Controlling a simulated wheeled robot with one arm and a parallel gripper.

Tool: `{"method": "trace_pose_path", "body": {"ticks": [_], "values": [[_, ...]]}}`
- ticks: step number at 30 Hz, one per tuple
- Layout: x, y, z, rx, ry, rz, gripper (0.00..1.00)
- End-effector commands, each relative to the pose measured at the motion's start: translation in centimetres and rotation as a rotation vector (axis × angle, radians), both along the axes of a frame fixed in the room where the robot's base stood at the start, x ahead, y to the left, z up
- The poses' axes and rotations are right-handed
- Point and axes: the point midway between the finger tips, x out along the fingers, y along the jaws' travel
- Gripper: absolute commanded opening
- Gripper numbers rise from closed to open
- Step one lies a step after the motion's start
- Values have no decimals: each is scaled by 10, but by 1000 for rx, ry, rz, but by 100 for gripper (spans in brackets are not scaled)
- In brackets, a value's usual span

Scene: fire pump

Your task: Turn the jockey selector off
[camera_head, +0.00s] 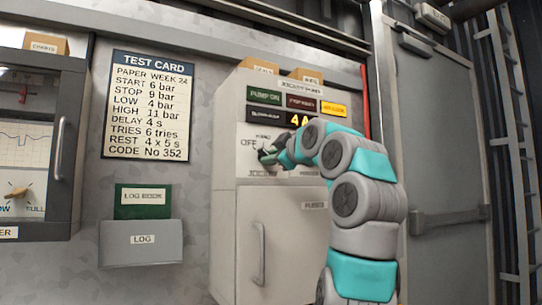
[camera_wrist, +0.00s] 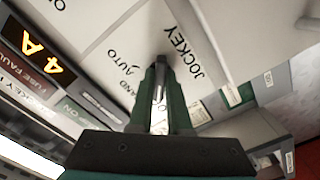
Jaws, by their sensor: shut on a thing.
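The jockey selector sits on the pale pump panel (camera_head: 228,125), mostly hidden behind my gripper (camera_head: 268,157) in the head view. In the head view an OFF label (camera_head: 248,142) is left of my gripper. I cannot tell which label the knob points to.
Above the selector are an amber display (camera_head: 299,119) reading 4 A, a green PUMP ON lamp (camera_head: 264,95) and a lit yellow lamp (camera_head: 334,110). A cabinet door with a handle (camera_head: 259,254) is below. A test card (camera_head: 149,105) and a log box (camera_head: 141,243) are left.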

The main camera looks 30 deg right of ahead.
Motion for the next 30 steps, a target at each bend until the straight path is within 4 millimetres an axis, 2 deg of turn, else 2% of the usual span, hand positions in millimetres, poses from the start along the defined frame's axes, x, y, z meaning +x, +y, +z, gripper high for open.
{"method": "trace_pose_path", "body": {"ticks": [14, 15, 22, 30], "values": [[0, 1, 1, -13, -2, 2, 0], [0, 1, 1, -13, -2, 2, 18], [0, 1, 0, -13, -1, 1, 44], [0, 0, 0, -13, -1, 1, 46]]}}
